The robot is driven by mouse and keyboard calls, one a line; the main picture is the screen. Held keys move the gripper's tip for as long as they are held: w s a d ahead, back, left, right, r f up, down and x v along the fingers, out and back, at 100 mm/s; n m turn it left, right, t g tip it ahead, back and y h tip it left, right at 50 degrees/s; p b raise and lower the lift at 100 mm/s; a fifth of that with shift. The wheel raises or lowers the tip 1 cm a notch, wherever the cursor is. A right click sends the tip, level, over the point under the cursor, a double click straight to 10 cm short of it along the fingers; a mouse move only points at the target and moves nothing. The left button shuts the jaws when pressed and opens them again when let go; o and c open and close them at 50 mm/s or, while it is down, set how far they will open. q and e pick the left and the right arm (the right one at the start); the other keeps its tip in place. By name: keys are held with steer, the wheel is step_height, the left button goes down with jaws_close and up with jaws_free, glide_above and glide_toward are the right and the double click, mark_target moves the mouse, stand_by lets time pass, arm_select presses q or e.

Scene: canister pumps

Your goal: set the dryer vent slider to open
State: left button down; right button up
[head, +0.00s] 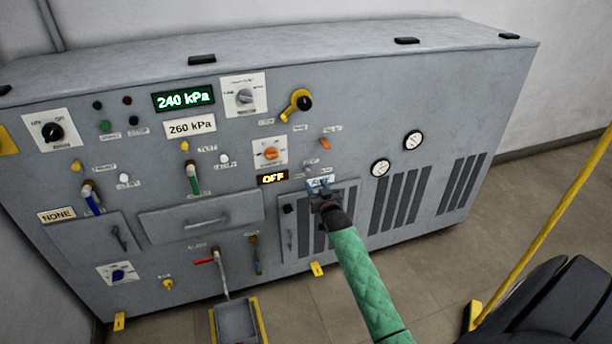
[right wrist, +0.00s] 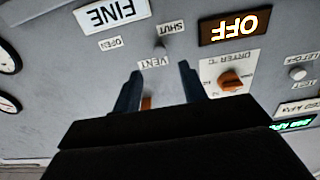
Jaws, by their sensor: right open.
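The dryer vent slider is a small grey knob (right wrist: 160,52) on the panel in the right wrist view, which is upside down. It sits between the SHUT label (right wrist: 171,28) and the VENT label (right wrist: 153,63), nearer SHUT than the OPEN label (right wrist: 111,43). My right gripper (right wrist: 158,80) is open, its two dark fingers pointing at the panel on either side of the slider's line; nothing is held. In the head view the right gripper (head: 322,194) is in front of the panel by the FINE plate (head: 320,182), and the slider is too small to make out surely. My left gripper is out of view.
The OFF display (right wrist: 235,25) and orange dryer dial (right wrist: 232,80) are close beside the slider. An orange switch (head: 325,143) protrudes nearby. Below are a drawer (head: 200,216) and a louvred vent (head: 318,225). A yellow pole (head: 545,225) stands at the right.

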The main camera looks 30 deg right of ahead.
mark_target(309, 173)
steer(key=p+x, duration=0.1)
steer(key=x, duration=0.6)
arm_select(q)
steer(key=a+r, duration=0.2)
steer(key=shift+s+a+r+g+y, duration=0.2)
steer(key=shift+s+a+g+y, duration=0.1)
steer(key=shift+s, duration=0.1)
arm_select(e)
steer(key=shift+w+d, duration=0.1)
steer(key=shift+w, duration=0.2)
steer(key=shift+c, duration=0.2)
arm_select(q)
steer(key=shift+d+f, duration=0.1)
arm_select(e)
jaws_close()
